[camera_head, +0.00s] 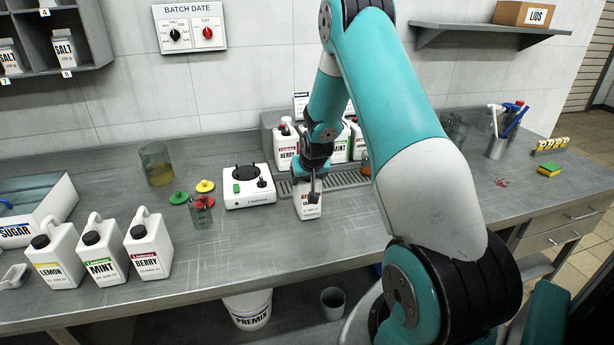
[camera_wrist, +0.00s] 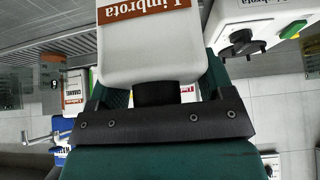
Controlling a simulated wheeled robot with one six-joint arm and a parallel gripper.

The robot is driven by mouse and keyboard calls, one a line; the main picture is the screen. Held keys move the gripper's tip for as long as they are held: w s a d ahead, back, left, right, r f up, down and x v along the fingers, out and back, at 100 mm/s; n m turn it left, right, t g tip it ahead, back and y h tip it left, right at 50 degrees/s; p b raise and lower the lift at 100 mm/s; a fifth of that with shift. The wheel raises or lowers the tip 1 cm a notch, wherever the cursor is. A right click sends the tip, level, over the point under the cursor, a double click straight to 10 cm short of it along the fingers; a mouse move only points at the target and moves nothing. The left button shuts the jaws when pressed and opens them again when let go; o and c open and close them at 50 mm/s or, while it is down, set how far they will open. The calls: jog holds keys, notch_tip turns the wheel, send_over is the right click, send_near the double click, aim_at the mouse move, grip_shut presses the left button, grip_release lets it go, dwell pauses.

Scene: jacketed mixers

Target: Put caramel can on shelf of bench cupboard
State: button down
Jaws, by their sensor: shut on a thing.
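My gripper (camera_head: 313,184) is over the middle of the bench, shut on a white can (camera_head: 308,208). In the wrist view the same can (camera_wrist: 150,58) is upside down in the picture, with a black cap, a rust-brown band and the word Limbrota. It sits between the teal finger pads of my gripper (camera_wrist: 165,88). Its flavour name cannot be read, so I cannot confirm it is caramel. I cannot tell whether it touches the bench. I cannot make out a bench cupboard or its shelf; my arm covers part of the bench front.
A white mixer base (camera_head: 248,188) stands just left of the can. Lemon (camera_head: 56,260), mint (camera_head: 104,255) and berry (camera_head: 150,250) cans stand at the left. More cans (camera_head: 286,148) stand behind, by a drain grate (camera_head: 352,180). A premix bucket (camera_head: 247,308) is below the bench.

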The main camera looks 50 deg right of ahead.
grip_release()
